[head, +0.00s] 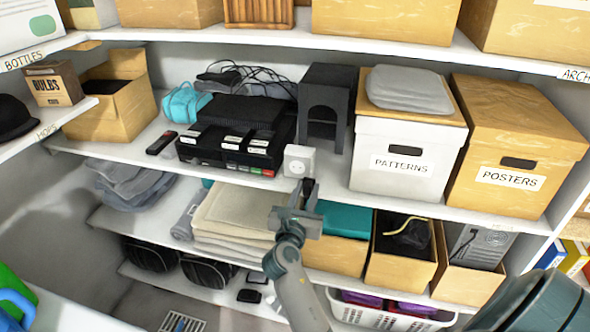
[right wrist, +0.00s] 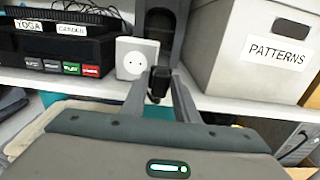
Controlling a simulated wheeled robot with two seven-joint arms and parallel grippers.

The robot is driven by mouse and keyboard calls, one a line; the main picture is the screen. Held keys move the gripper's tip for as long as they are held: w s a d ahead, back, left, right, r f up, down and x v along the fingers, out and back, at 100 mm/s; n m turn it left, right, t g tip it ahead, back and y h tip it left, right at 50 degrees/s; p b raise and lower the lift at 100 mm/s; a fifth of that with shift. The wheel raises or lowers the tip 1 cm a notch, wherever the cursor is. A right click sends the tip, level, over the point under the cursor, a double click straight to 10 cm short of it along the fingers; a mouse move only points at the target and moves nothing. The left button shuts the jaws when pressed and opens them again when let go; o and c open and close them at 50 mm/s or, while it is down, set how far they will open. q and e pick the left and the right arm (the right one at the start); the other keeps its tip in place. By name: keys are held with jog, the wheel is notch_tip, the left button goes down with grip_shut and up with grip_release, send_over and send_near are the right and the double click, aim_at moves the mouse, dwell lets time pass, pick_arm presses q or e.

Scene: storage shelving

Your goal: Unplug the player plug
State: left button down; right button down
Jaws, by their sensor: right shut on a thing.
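The white socket box (head: 299,161) stands at the front of the middle shelf, right of the black player (head: 222,146). Its round face with bare holes shows in the right wrist view (right wrist: 133,58). My right gripper (head: 308,193) is shut on a small black plug (right wrist: 159,82), just in front of the shelf edge. The plug is to the lower right of the socket face and appears apart from it. I cannot make out a cord on the plug. The player with its colored buttons also shows in the right wrist view (right wrist: 62,45). My left gripper is not in view.
A dark arched stand (head: 326,103) is behind the socket, and a white PATTERNS box (head: 395,158) is to the right. A black remote (head: 161,143) lies left of the player. Folded cloths (head: 236,215) and a teal-topped box (head: 342,219) are on the shelf below.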

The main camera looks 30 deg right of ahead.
jog(key=shift+s+d+p, duration=0.45)
jog(key=shift+s+d, duration=1)
jog(key=shift+s, duration=0.2)
jog(key=shift+w+d, duration=0.15)
jog(key=shift+x, duration=7.7)
jog(key=shift+f, duration=0.1)
jog(key=c, duration=1.3)
grip_release()
